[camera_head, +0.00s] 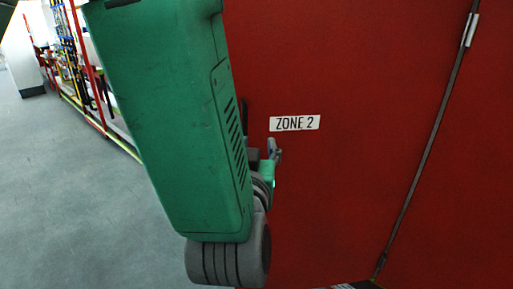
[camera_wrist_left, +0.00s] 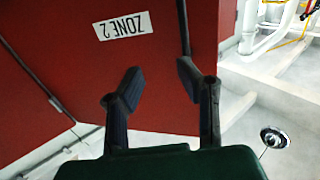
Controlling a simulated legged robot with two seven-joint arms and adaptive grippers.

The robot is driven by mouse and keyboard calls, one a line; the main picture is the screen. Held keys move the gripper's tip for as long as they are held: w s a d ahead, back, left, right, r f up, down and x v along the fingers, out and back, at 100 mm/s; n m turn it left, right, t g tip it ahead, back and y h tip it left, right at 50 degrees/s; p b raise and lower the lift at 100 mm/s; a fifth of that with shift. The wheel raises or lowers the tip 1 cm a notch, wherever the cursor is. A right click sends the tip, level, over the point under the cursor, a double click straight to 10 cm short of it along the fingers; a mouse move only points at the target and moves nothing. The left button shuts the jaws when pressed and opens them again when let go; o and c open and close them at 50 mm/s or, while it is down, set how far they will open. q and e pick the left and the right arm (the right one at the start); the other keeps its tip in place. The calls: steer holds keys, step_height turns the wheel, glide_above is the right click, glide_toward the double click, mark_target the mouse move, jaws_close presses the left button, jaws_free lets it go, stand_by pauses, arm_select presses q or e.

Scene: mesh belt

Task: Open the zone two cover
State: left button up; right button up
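The red zone two cover (camera_head: 340,190) fills the middle of the head view and carries a white "ZONE 2" label (camera_head: 294,123). The cover (camera_wrist_left: 75,75) and the label (camera_wrist_left: 123,26) show upside down in the wrist view. A dark upright bar, seemingly the handle (camera_wrist_left: 183,25), stands near the cover's edge; part of a dark bar (camera_head: 244,118) shows left of the label in the head view. My left gripper (camera_head: 272,155) is just below the label, partly hidden by my green arm. Its fingers (camera_wrist_left: 160,80) are apart with nothing between them. My right gripper is not in view.
A dark seam (camera_head: 428,165) with metal fittings separates the cover from another red panel (camera_head: 480,190). Grey floor (camera_head: 60,190) lies open at the left. Colourful racks (camera_head: 75,60) stand at the far left. A round metal floor fitting (camera_wrist_left: 273,138) shows in the wrist view.

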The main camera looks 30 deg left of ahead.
arm_select(q)
step_height(320, 180, up, 10)
steer(key=shift+s+a+f, duration=0.2)
steer(key=shift+s+a, duration=0.05)
steer(key=shift+a, duration=0.2)
stand_by(0.8)
